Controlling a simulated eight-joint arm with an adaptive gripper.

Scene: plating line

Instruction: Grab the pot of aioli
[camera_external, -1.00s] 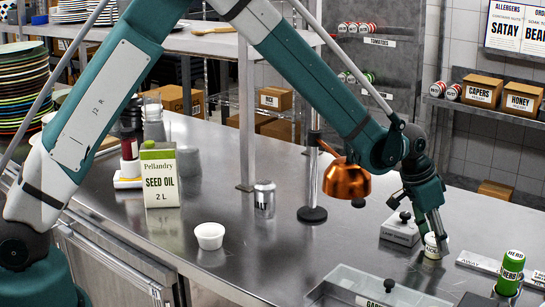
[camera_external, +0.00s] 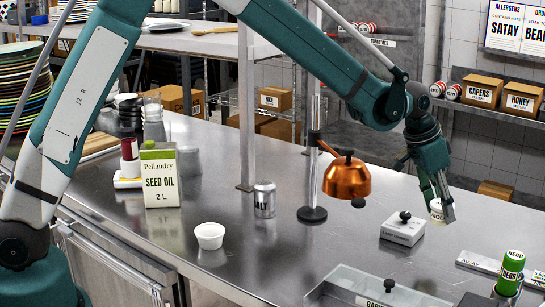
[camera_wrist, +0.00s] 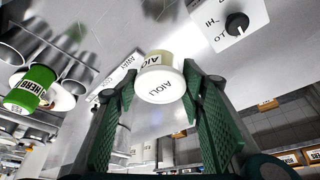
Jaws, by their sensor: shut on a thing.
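The pot of aioli (camera_wrist: 158,82) is a small cream pot with a white lid that reads AIOLI in the wrist view. My gripper (camera_wrist: 160,95) is shut on it, with a green finger pad on each side. In the external view my gripper (camera_external: 436,207) holds the pot (camera_external: 437,211) above the steel counter, towards the right. Part of the pot is hidden behind a finger there.
A white box with a black knob (camera_external: 403,229) sits on the counter left of the gripper. A copper lamp (camera_external: 346,178) stands further left. A green HERB bottle (camera_external: 510,272), a label strip (camera_external: 480,263) and a steel bin (camera_external: 350,284) are in front.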

